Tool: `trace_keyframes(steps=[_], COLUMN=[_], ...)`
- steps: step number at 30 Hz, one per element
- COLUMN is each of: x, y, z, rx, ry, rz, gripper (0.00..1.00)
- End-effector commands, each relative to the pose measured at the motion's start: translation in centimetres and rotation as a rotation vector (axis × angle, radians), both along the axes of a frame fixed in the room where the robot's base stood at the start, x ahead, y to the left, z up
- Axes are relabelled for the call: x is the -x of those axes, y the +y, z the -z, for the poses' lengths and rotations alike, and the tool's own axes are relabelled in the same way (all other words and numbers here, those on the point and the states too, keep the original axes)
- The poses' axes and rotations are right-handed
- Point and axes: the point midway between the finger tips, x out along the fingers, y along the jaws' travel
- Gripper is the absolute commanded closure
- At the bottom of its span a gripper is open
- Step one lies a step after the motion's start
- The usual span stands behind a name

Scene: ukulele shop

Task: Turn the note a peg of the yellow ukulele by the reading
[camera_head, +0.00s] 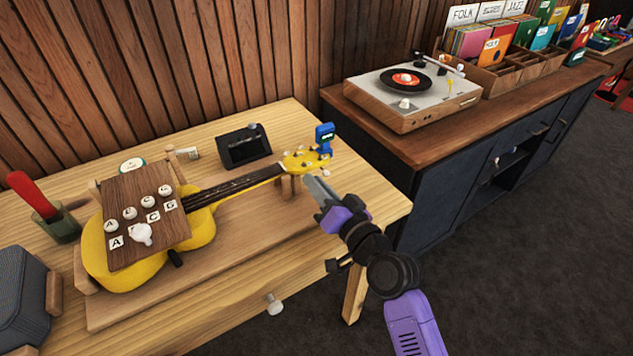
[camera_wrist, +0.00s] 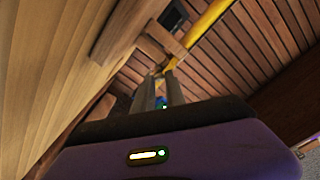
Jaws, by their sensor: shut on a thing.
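The yellow ukulele (camera_head: 110,265) lies on the workbench, its neck pointing right to a yellow headstock (camera_head: 296,162) with small pale pegs. A blue clip-on tuner (camera_head: 325,134) stands on the headstock; its reading is too small to read. A dark wood board (camera_head: 130,192) with knobs and letter tiles, including A, C and G, covers part of the ukulele body. My gripper (camera_head: 311,181) is at the near side of the headstock, shut on a peg that its fingers hide. I cannot tell which note it bears. The wrist view shows the fingers (camera_wrist: 166,78) reaching the headstock.
A black device (camera_head: 243,147) stands behind the neck. A wooden rest (camera_head: 290,186) supports the neck. A red-handled tool in a green cup (camera_head: 58,225) and a dark speaker (camera_head: 22,285) are at left. A cabinet with a turntable (camera_head: 400,92) stands behind to the right.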

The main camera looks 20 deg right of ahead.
Motion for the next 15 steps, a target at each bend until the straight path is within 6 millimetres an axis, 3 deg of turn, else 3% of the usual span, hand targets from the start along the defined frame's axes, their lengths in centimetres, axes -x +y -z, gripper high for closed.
trace_keyframes(steps=[15], x=[-0.03], y=[-0.16], z=[0.02], rx=[-0.325], ry=[0.087], rz=[0.001], gripper=[1.0])
